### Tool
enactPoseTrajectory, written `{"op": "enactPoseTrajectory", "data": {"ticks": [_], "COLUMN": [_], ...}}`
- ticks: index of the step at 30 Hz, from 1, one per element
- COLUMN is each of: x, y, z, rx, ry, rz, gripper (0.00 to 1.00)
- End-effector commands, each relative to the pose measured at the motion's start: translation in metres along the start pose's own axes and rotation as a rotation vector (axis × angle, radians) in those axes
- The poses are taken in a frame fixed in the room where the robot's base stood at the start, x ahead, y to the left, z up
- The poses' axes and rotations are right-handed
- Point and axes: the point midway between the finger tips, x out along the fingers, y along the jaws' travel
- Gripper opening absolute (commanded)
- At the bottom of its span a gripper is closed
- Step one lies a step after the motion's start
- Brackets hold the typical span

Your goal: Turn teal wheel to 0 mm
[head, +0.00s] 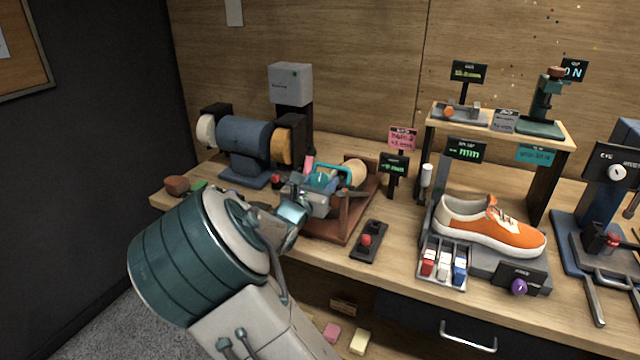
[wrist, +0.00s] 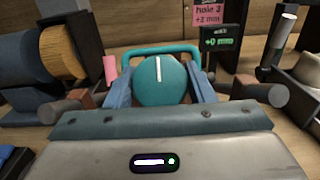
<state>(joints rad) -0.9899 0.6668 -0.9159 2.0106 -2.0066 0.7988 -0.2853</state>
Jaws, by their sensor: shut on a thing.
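The teal wheel (wrist: 162,82) is a round knob with a white index line on its face. In the wrist view it sits between my gripper's (wrist: 162,90) two blue fingers, one on each side, and the line stands about upright. My gripper (head: 305,200) is shut on the wheel. A teal handle frame (wrist: 160,50) arches behind it. A small black display (wrist: 216,41) behind and to the right reads "+0 mm" in green; it also shows in the head view (head: 394,167). In the head view my gripper partly hides the teal wheel (head: 321,180).
A pink note (head: 403,139) stands behind the display. A blue grinder with a tan wheel (head: 245,140) is left of the gripper. A black switch box with a red button (head: 368,241), a shoe (head: 490,225) and a rack of small bottles (head: 444,265) are to the right.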

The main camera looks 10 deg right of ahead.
Motion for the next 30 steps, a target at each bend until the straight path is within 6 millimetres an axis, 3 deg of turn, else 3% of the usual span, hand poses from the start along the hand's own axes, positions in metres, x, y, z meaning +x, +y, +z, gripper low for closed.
{"op": "enactPoseTrajectory", "data": {"ticks": [11, 12, 14, 24, 30], "x": [0.0, 0.0, 0.0, -0.002, -0.029], "y": [0.001, 0.001, 0.001, 0.001, 0.001], "z": [0.001, 0.001, 0.001, 0.0, 0.0], "rx": [-0.026, -0.026, -0.026, -0.024, -0.022], "ry": [-0.002, -0.002, -0.002, 0.0, 0.002], "rz": [0.018, 0.018, 0.018, 0.017, 0.02], "gripper": [0.26, 0.52, 0.68, 0.7, 0.7]}}
